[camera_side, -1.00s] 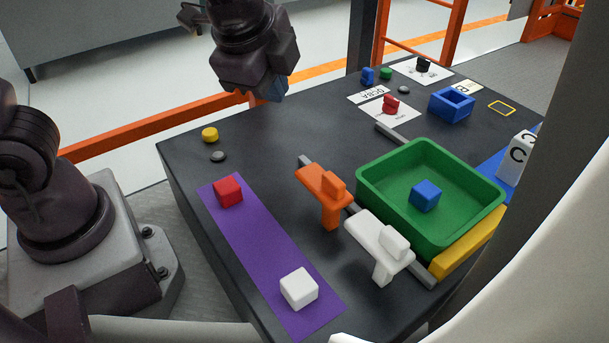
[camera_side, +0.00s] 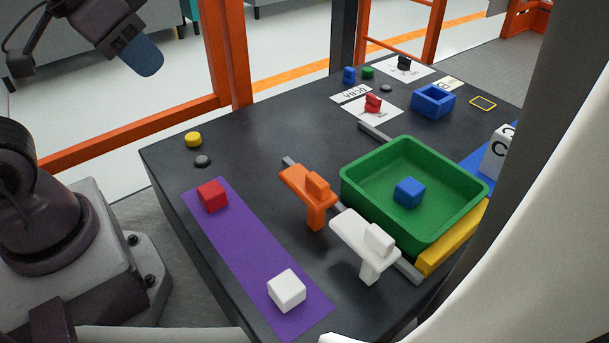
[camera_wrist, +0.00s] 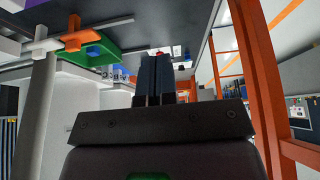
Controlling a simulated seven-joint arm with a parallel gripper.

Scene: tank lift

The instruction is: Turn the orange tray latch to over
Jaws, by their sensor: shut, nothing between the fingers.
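The orange latch (camera_side: 308,190) stands on the grey rail along the left side of the green tray (camera_side: 360,200). It has a flat bar with a raised knob and a leg hanging down. Whether the bar reaches over the tray rim is hard to tell. A white latch (camera_side: 362,240) of the same shape stands nearer the front. A blue cube (camera_side: 408,191) lies in the tray. My gripper (camera_side: 147,58) is raised at the upper left, well away from the latch. In the wrist view its fingers (camera_wrist: 153,80) are together and empty, and the orange latch (camera_wrist: 73,36) shows at the upper left.
A purple strip (camera_side: 250,250) carries a red cube (camera_side: 213,196) and a white cube (camera_side: 286,290). A yellow bar (camera_side: 452,238) lies along the tray's front right. A blue open box (camera_side: 433,101) stands behind. An orange post (camera_side: 228,50) rises near my gripper. The dark table's middle is clear.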

